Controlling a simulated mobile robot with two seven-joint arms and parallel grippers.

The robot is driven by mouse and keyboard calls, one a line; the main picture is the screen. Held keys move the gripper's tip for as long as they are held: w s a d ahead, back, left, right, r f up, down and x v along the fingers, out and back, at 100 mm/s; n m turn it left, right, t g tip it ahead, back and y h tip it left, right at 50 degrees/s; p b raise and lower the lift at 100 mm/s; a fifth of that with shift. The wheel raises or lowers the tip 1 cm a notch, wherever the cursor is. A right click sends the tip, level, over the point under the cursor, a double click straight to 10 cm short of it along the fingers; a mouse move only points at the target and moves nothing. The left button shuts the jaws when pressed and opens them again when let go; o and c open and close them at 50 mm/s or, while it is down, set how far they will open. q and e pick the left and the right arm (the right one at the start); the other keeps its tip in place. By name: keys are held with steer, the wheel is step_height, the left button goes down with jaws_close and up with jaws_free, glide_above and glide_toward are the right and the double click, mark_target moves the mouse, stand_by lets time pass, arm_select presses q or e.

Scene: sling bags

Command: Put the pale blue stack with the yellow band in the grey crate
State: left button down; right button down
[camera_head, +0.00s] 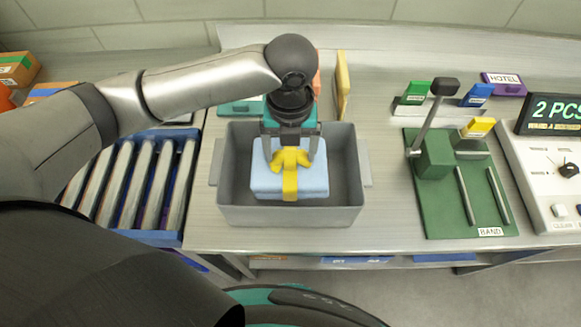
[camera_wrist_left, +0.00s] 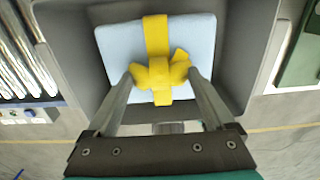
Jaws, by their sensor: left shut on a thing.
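The pale blue stack (camera_head: 265,181) is tied with a yellow band (camera_head: 290,184) that has a bow on top. It is inside the grey crate (camera_head: 290,215), within its walls; whether it touches the crate floor I cannot tell. My left gripper (camera_head: 291,158) reaches down from above, shut on the yellow bow. In the left wrist view the stack (camera_wrist_left: 118,45) lies beyond the two fingers (camera_wrist_left: 161,78), which sit on either side of the bow. The crate's walls (camera_wrist_left: 75,20) show around it. My right gripper is not in view.
A roller conveyor (camera_head: 130,185) is left of the crate. A green banding board (camera_head: 450,215) with an upright post stands to the right, beside a panel with a "2 PCS" display (camera_head: 555,112). Small coloured label blocks (camera_head: 477,127) sit near the board. Bare steel bench (camera_head: 385,215) lies between crate and board.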

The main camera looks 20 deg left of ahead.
mark_target(291, 169)
arm_select(q)
step_height(291, 169, down, 7)
steer(key=shift+r+b, duration=0.1)
steer(key=shift+b, duration=0.3)
jaws_free()
step_height(291, 169, up, 12)
steer(key=shift+r+p, duration=0.1)
steer(key=shift+p, duration=0.6)
steer(key=shift+s, duration=0.1)
stand_by(0.4)
